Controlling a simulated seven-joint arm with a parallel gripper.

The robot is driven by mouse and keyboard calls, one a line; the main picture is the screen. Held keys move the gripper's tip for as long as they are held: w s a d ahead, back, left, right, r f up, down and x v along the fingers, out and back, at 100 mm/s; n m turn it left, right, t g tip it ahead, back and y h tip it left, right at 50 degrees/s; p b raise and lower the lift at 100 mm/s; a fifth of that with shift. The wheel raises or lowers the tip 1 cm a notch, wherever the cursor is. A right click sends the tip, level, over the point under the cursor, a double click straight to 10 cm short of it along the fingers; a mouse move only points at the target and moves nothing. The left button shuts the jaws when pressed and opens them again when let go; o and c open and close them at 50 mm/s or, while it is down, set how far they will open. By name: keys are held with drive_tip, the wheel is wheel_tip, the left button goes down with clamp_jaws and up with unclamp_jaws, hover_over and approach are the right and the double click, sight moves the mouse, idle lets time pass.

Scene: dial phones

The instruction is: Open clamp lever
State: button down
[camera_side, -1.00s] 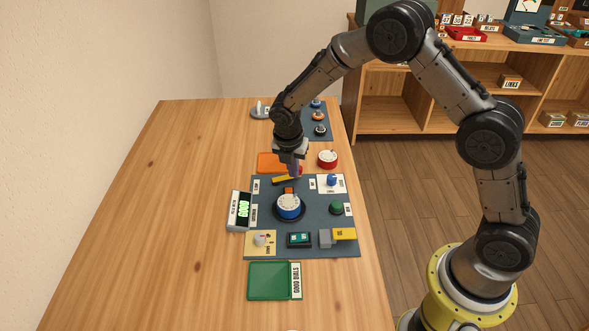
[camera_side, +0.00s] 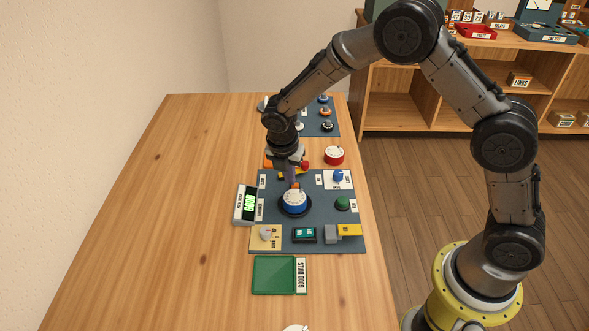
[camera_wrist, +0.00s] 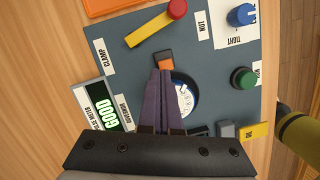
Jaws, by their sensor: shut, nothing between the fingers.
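The clamp lever is a yellow bar (camera_wrist: 150,30) with a red knob at its right end, beside the CLAMP label (camera_wrist: 104,56) in the wrist view. In the side view the lever is partly hidden behind my gripper. My gripper (camera_wrist: 161,73) is shut and empty. Its fingertips are apart from the lever in the wrist picture, over an orange block (camera_wrist: 164,59) at the dial's edge. The blue-and-white dial (camera_side: 295,200) sits in a dark round holder; the fingers cover part of it in the wrist view (camera_wrist: 184,98).
A green button (camera_side: 342,203), blue knob (camera_side: 338,176) and yellow-and-grey block (camera_side: 348,230) are on the mat's right. A green tray (camera_side: 272,276) lies in front, an orange tray (camera_wrist: 105,6) behind.

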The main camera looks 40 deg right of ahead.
drive_tip(key=w+v, duration=0.1)
drive_tip(key=v, duration=0.8)
drive_tip(key=shift+s, duration=0.35)
drive_tip(key=shift+d+r, duration=0.1)
